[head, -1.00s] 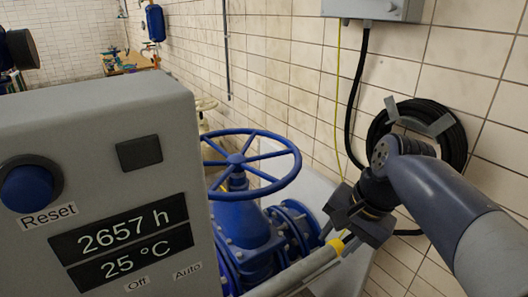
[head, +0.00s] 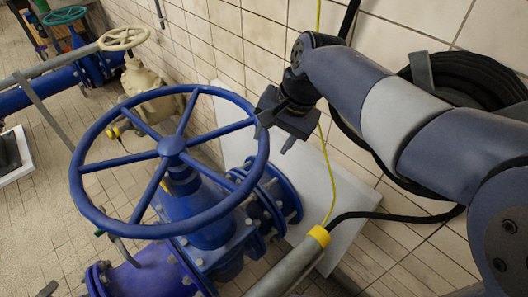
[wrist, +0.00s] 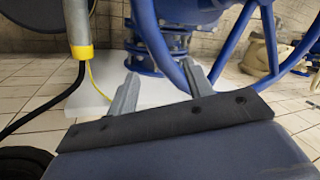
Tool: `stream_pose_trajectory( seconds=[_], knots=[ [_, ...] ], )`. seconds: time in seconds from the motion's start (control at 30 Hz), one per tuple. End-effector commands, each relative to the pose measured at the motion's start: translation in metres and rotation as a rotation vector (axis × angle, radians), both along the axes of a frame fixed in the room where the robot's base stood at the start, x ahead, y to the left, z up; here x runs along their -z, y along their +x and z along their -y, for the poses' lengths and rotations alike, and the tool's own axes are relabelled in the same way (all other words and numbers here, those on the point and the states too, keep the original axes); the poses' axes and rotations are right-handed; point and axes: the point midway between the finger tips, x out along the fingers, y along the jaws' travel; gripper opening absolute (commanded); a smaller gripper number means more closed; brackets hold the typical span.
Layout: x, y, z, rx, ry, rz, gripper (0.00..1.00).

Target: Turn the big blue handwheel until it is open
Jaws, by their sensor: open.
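The big blue handwheel (head: 171,146) sits on a blue valve (head: 205,215) in the middle-left of the head view. It has a round rim and several spokes meeting at a hub. My gripper (head: 272,140) is open and empty at the right side of the rim. In the wrist view, the grey fingers of my gripper (wrist: 161,88) are spread apart. The blue rim (wrist: 153,40) passes close by the right finger there. I cannot tell whether the rim lies between the fingers or just beyond them, or whether they touch it.
A beige handwheel valve (head: 150,85) and a teal handwheel (head: 65,16) stand further back on the left. A grey pipe with a yellow collar (head: 319,236) and black cable is at the lower right. A tiled wall with a black hose coil (head: 465,75) bounds the right.

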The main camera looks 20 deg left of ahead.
Motion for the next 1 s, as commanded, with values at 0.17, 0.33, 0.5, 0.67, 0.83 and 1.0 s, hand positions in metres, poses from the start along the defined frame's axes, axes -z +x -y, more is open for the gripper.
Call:
stream_pose_trajectory(
  seconds=[0.17,0.33,0.5,0.67,0.83,1.0],
  knots=[
    [0.034,0.000,-0.011,-0.001,-0.003,-0.004,0.49],
    [0.055,0.000,-0.018,0.000,-0.002,-0.003,0.49],
    [0.064,0.000,-0.021,0.001,-0.001,-0.001,0.49],
    [0.065,0.001,-0.022,0.001,0.000,-0.001,0.49],
    [0.065,0.001,-0.022,0.000,0.000,-0.001,0.43],
    [0.064,0.001,-0.022,0.000,0.000,0.000,0.29]
  ],
)
